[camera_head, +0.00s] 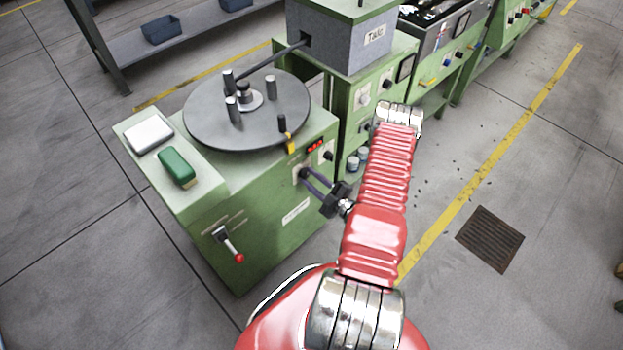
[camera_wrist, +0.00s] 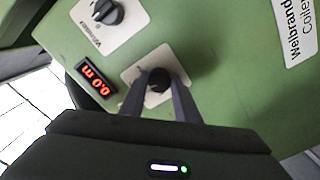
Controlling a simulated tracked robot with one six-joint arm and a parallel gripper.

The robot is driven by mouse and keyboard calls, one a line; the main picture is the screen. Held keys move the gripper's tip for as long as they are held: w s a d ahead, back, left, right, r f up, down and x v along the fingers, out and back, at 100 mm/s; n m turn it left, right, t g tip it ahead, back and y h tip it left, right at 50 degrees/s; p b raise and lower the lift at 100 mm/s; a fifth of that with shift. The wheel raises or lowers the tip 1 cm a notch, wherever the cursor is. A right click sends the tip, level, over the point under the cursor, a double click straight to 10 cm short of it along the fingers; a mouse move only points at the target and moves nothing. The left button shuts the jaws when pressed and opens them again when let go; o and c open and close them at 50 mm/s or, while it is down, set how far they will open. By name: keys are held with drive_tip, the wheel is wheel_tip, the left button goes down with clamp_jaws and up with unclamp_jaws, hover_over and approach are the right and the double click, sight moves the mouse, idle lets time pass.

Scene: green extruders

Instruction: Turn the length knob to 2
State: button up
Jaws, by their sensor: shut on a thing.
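A dark round knob (camera_wrist: 158,80) sits on a pale plate (camera_wrist: 136,72) on the green machine front. My gripper (camera_wrist: 160,84) is shut on this knob, one finger on each side. In the head view my gripper (camera_head: 307,175) reaches the same knob from the lower right. The knob's pointer and scale are covered by the fingers or too small to read. A red display (camera_wrist: 95,78) beside it appears to read 0.0 m. A second black knob (camera_wrist: 107,12) on its own plate is farther up in the wrist view; its label seems to say Winder.
The green machine (camera_head: 262,215) carries a grey turntable (camera_head: 205,110) with upright pegs. A red-tipped lever (camera_head: 230,245) sticks out of its front left. A green brush (camera_head: 176,167) lies on top. Another green machine (camera_head: 350,95) stands close behind. Floor at right is open.

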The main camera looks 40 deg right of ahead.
drive_tip(key=n, duration=0.6)
drive_tip(key=shift+a, duration=0.15)
drive_tip(key=shift+f+n, duration=0.1)
drive_tip(key=shift+n, duration=0.2)
drive_tip(key=o, duration=1)
drive_tip(key=shift+o, duration=0.2)
drive_tip(key=s, duration=1.4)
drive_tip(key=shift+d, duration=0.25)
drive_tip(key=shift+w, duration=0.1)
